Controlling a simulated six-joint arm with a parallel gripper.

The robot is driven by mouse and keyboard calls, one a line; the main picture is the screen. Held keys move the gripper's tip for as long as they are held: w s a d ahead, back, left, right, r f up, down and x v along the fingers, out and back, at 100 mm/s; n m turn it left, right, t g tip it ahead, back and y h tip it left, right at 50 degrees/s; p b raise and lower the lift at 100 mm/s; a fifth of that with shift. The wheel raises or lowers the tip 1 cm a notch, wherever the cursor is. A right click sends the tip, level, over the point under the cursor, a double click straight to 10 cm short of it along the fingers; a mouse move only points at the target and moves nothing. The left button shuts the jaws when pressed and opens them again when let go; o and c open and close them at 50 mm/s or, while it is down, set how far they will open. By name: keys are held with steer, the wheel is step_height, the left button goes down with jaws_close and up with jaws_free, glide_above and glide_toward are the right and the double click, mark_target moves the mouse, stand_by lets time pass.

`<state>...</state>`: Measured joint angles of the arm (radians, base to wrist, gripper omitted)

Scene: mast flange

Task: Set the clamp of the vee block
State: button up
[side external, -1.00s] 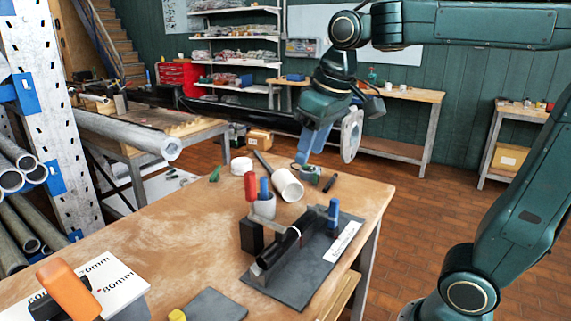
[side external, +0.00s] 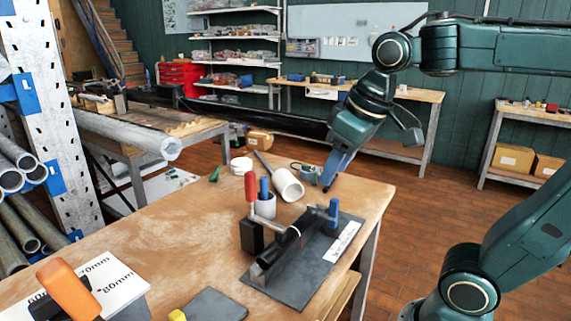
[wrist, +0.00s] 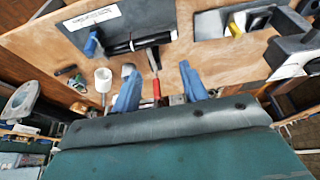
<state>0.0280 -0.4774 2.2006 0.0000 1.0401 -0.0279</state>
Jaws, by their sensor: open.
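The vee block (side external: 264,266) stands on a dark plate on the workbench, with a black tube (side external: 281,250) lying in it. Its clamp has a red handle (side external: 251,187), which stands upright in the side view, and a metal arm (side external: 273,224) reaching towards the tube. I cannot tell whether the arm presses on the tube. My gripper (side external: 329,184) is open and empty, above the bench behind the clamp and to its right. In the wrist view the red handle (wrist: 156,91) shows between the fingers of my gripper (wrist: 159,75), apparently beyond them; no contact is visible.
A blue-handled piece (side external: 333,213) stands beside the tube.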

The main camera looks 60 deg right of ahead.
steer(key=shift+s, duration=0.1)
steer(key=s+f+t, duration=0.1)
steer(key=s+f, duration=0.4)
steer(key=s, duration=0.1)
steer(key=shift+s+a, duration=0.2)
steer(key=shift+a, duration=0.15)
steer(key=c, duration=0.3)
steer(key=shift+w+r, duration=0.15)
steer(key=shift+w, duration=0.05)
jaws_close()
steer(key=w+d+r+m, duration=0.1)
steer(key=w+d+m, duration=0.2)
steer(key=w+m, duration=0.6)
steer(key=w+d+r+m+g, duration=0.1)
steer(key=w+d+m, duration=0.2)
steer(key=w+m, duration=0.6)
steer(key=shift+w+r, duration=0.3)
steer(key=shift+w, duration=0.4)
